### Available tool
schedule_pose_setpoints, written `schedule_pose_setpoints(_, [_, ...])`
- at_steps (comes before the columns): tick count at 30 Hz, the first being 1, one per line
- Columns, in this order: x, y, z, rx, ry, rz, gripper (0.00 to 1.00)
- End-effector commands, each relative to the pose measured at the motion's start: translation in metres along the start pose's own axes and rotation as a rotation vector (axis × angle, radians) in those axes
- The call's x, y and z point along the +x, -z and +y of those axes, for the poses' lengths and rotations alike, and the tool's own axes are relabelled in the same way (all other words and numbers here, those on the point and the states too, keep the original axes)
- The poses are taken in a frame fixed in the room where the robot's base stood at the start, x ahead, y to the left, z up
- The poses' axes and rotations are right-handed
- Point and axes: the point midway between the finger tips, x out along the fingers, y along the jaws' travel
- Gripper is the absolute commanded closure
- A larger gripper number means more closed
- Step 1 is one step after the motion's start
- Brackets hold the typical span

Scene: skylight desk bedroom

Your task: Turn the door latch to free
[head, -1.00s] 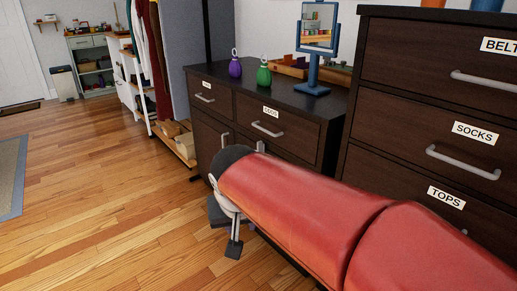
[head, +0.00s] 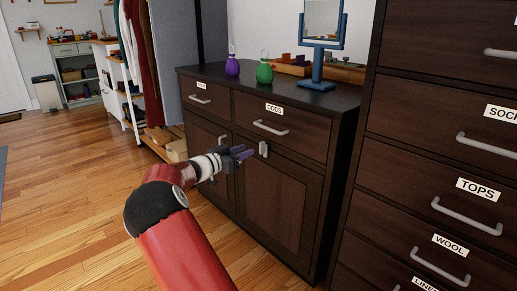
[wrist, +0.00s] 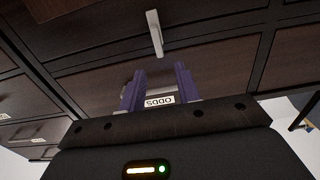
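The door latch (head: 263,149) is a small pale grey piece at the top of the right cabinet door (head: 277,200), just below the drawer labelled ODDS. It stands roughly upright in the head view. In the wrist view a pale bar that looks like the latch (wrist: 154,33) lies beyond the fingertips. My gripper (head: 243,152) is in front of the cabinet, left of the latch in the head view. Its purple fingers (wrist: 158,80) are apart with nothing held between them. I see a gap between fingers and latch in the wrist view.
The ODDS drawer handle (head: 272,128) sticks out above the latch. Another grey fitting (head: 222,139) is on the left door. Purple (head: 232,66) and green (head: 264,71) bottles and a blue mirror (head: 318,60) stand on top. A tall drawer unit (head: 400,150) stands at right.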

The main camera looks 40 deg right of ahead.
Motion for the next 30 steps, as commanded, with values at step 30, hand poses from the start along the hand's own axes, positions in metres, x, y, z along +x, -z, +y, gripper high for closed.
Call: schedule_pose_setpoints(30, [0.075, 0.0, 0.0, 0.002, 0.0, 0.001, 0.87])
